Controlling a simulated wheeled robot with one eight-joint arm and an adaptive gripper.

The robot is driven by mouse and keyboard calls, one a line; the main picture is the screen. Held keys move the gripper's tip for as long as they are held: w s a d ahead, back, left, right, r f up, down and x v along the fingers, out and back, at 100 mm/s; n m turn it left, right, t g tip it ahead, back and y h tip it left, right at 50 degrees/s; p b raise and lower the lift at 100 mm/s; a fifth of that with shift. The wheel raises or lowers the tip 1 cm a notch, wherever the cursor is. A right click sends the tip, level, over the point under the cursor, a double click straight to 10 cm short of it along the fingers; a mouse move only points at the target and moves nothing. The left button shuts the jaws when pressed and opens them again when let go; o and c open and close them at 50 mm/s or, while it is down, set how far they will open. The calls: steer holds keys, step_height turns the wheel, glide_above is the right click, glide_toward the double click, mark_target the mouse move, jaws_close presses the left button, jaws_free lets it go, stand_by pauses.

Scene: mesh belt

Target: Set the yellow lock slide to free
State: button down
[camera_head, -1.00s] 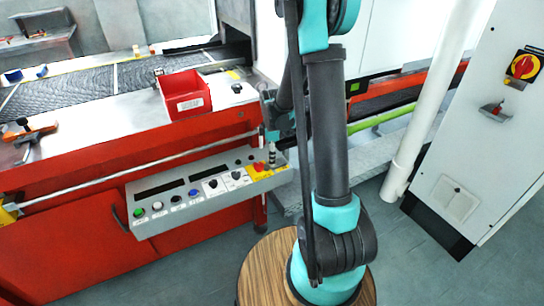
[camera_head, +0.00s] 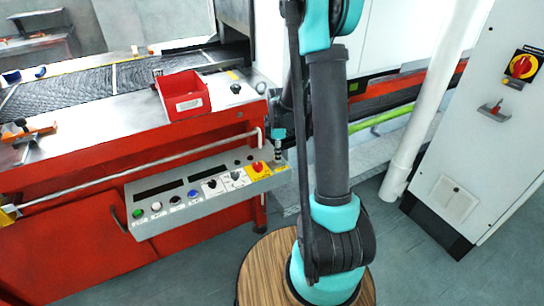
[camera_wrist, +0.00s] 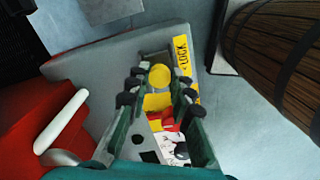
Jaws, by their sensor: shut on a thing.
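The yellow lock slide has a round yellow knob (camera_wrist: 160,76), seen in the wrist view near the far end of the control panel. A yellow label reading "LOCK" with an arrow (camera_wrist: 182,56) lies just right of it. My gripper (camera_wrist: 162,86) is shut on the knob, with dark finger pads on both sides. In the head view my gripper (camera_head: 278,154) is at the right end of the grey control panel (camera_head: 215,203), where the fingers hide the slide. No "free" marking is readable.
A red knob on a yellow plate (camera_head: 257,167) sits just left of my gripper. Several buttons and switches line the panel. A metal rail (camera_head: 150,167) runs behind it. A red bin (camera_head: 184,94) stands above on the machine. A white cabinet (camera_head: 470,140) is at right.

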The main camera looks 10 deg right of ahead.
steer(key=shift+w+d, duration=0.15)
steer(key=shift+d, duration=0.25)
steer(key=c, duration=1.3)
jaws_free()
steer(key=shift+d, duration=0.1)
steer(key=shift+r, duration=0.1)
step_height(320, 180, up, 12)
steer(key=shift+f, duration=0.1)
steer(key=s+f+m+t, duration=0.1)
steer(key=s+m, duration=0.4)
steer(key=s, duration=0.2)
steer(key=s+f+m+t, duration=0.1)
steer(key=s+f+m, duration=0.1)
steer(key=s+m, duration=0.3)
steer(key=s+f+m+t, duration=0.1)
steer(key=s+m+t, duration=0.1)
steer(key=s+m, duration=0.4)
steer(key=shift+s+d+f, duration=0.15)
steer(key=shift+s+f, duration=0.05)
steer(key=shift+s, duration=1.05)
steer(key=shift+s+d+f, duration=0.1)
steer(key=shift+s+f, duration=0.05)
steer(key=shift+s, duration=1.1)
